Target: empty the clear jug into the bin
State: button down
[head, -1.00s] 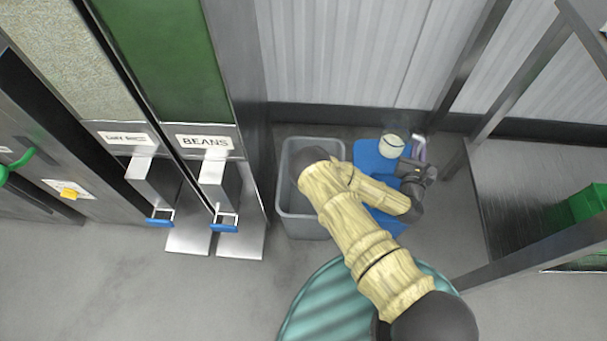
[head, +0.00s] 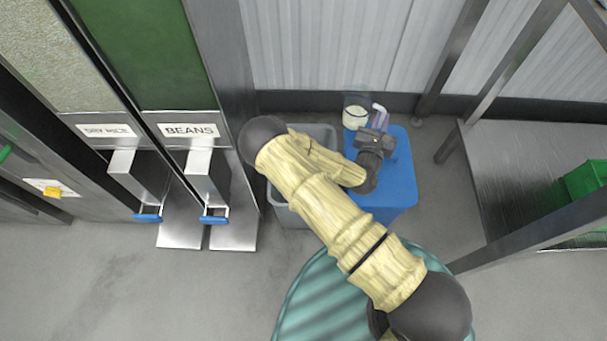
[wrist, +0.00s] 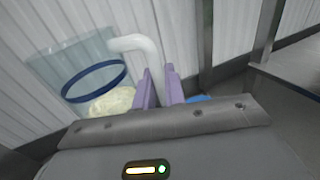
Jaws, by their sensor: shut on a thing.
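The clear jug (head: 355,113) holds pale rice and has a dark blue band. It also shows in the wrist view (wrist: 88,75), with rice (wrist: 112,102) in its lower part and a white handle (wrist: 140,45). My gripper (head: 378,112) is shut on the handle; its purple fingers (wrist: 158,88) stand on either side of it. The jug is near the wall, beyond the back left corner of the blue stand in the head view; its exact height and tilt are hard to tell. The grey bin (head: 292,214) is left of the stand, partly hidden by my arm.
The blue stand (head: 402,180) is right of the bin. Dispensers labelled dry rice (head: 108,131) and beans (head: 190,130) stand at the left. A metal table (head: 500,185) with a green crate (head: 588,180) is at the right. A corrugated wall closes the back.

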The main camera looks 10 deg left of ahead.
aim_at(351, 124)
jog(key=s+a+m+h+b, duration=0.1)
jog(key=s+a, duration=0.1)
jog(key=a, duration=0.1)
jog(key=s+a+f+m+g+h+b, duration=0.1)
jog(key=s+a+h, duration=0.1)
jog(key=a, duration=0.2)
jog(key=s+a+f+m+h+b, duration=0.1)
jog(key=s+a+h+b, duration=0.1)
jog(key=a, duration=0.1)
jog(key=shift+s+a+f, duration=0.15)
jog(key=shift+s+a, duration=0.15)
jog(key=shift+s, duration=0.1)
jog(key=s+a+f+m+g+h+b, duration=0.2)
jog(key=s+a+f+m+h+b, duration=0.1)
jog(key=s+a, duration=0.5)
jog(key=s+f, duration=0.1)
jog(key=s, duration=0.2)
jog(key=shift+s+f+h, duration=0.2)
jog(key=shift+h, duration=0.1)
jog(key=shift+r, duration=0.15)
notch_tip(351, 124, up, 10)
jog(key=s+a+m+g+y+p, duration=0.1)
jog(key=m+g+y+p, duration=0.1)
jog(key=g+y+p, duration=0.9)
jog(key=shift+r+g+y, duration=0.15)
jog(key=shift+g+y, duration=0.35)
jog(key=shift+g, duration=0.7)
jog(key=shift+p, duration=0.35)
